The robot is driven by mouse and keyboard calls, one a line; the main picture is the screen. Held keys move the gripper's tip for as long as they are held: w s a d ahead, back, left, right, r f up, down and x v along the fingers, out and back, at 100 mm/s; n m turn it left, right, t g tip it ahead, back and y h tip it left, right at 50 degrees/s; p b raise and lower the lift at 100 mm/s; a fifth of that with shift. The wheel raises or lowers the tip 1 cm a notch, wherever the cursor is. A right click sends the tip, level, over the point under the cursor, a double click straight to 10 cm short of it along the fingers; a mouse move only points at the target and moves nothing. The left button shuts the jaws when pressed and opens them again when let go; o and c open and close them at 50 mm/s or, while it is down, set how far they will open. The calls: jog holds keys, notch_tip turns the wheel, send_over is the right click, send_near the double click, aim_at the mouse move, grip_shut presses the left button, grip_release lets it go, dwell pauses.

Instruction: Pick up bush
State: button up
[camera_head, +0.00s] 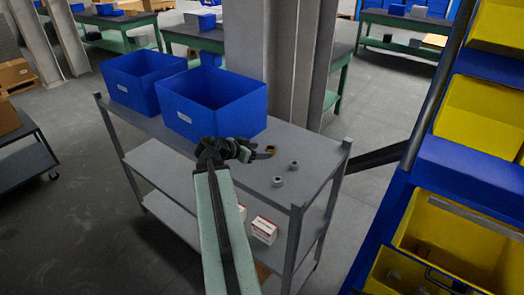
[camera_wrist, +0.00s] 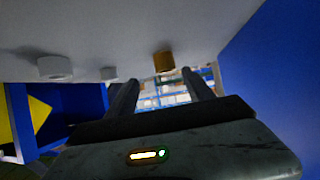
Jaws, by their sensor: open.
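A brass-coloured bush (camera_head: 271,148) stands on the top shelf of the grey cart, close to the tips of my gripper (camera_head: 262,153). In the wrist view the brass bush (camera_wrist: 164,61) appears in line with the gap between the two open fingers (camera_wrist: 160,77), beyond their tips. The gap is empty. Two grey ring-like pieces, one nearer the cart's edge (camera_head: 278,181) and one farther right (camera_head: 294,165), stand on the same shelf. They also show in the wrist view, the larger-looking one (camera_wrist: 55,68) left of the smaller-looking one (camera_wrist: 108,73).
Two blue bins, one left (camera_head: 142,80) and one right (camera_head: 212,103), stand on the cart top (camera_head: 318,155) beside my gripper. A white box (camera_head: 264,230) sits on a lower shelf. A blue rack with yellow bins (camera_head: 480,120) stands right. A pillar rises behind the cart.

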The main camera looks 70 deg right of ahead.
aim_at(269, 148)
jog(key=shift+b+x, duration=0.55)
jog(key=shift+x, duration=0.45)
jog(key=shift+d+f, duration=0.15)
jog(key=shift+d, duration=0.2)
jog(key=x, duration=0.1)
jog(key=b+x, duration=0.1)
jog(key=x, duration=0.1)
jog(key=b+x, duration=0.1)
jog(key=shift+w+d+f, duration=0.15)
jog(key=shift+w+d, duration=0.1)
jog(key=shift+d, duration=0.3)
jog(key=shift+s+d, duration=0.15)
jog(key=shift+c, duration=0.3)
grip_shut()
jog(key=shift+r, duration=0.2)
